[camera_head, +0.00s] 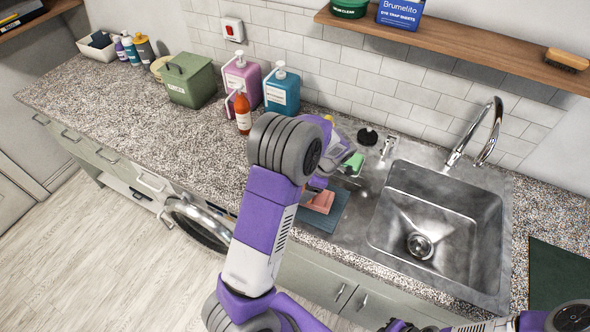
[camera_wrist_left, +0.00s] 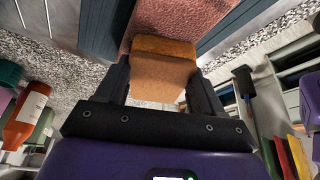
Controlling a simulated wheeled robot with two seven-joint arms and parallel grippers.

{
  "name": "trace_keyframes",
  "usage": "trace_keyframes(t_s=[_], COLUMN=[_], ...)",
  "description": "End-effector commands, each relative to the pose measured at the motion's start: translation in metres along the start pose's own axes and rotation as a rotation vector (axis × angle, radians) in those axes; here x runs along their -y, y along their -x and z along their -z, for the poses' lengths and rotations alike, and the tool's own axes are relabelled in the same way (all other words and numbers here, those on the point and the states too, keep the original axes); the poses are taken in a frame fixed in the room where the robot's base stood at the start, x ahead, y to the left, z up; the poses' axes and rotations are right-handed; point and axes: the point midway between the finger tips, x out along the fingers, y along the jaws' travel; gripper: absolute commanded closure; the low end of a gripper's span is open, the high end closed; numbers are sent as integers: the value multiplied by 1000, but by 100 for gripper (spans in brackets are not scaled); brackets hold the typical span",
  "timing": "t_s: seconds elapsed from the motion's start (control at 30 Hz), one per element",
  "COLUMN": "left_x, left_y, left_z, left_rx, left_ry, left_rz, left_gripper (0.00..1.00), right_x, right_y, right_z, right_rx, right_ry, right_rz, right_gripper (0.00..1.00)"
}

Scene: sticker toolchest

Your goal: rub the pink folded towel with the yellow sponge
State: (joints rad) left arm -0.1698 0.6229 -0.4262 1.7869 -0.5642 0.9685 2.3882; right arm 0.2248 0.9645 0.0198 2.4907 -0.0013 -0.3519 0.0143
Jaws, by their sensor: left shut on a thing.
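The pink folded towel (camera_head: 319,201) lies on a blue-grey mat (camera_head: 328,220) at the counter's front edge, left of the sink. In the left wrist view the towel (camera_wrist_left: 170,18) is straight ahead of the fingers. My left gripper (camera_wrist_left: 158,73) is shut on the yellow sponge (camera_wrist_left: 160,80), which looks orange-yellow here. The sponge's far edge overlaps the towel in this view; I cannot tell whether they touch. In the head view my left arm and wrist hide the sponge and part of the towel. My right gripper is not in view.
The steel sink (camera_head: 440,220) with its faucet (camera_head: 490,130) is right of the towel. A green item (camera_head: 354,162) is behind the gripper. A red bottle (camera_head: 242,112), pink and teal dispensers (camera_head: 282,90) and a green bin (camera_head: 188,80) stand behind left.

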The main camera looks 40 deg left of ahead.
Motion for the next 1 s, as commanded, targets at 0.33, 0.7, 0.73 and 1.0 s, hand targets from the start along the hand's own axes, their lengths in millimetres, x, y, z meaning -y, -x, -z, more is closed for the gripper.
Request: trace_keyframes(t_s=[0.33,0.7,0.73,1.0], left_x=[-13,-13,-13,-13], left_y=[-4,39,41,64], left_z=[19,34,35,44], left_rx=[-3,0,0,0], left_ry=[-9,-9,-10,-11], left_rz=[-1,-3,-3,-4], left_gripper=[61,61,61,61], right_x=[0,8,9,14], right_y=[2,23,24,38], right_z=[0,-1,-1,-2], right_rx=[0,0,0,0], right_ry=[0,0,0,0], right_rz=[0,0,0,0], right_gripper=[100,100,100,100])
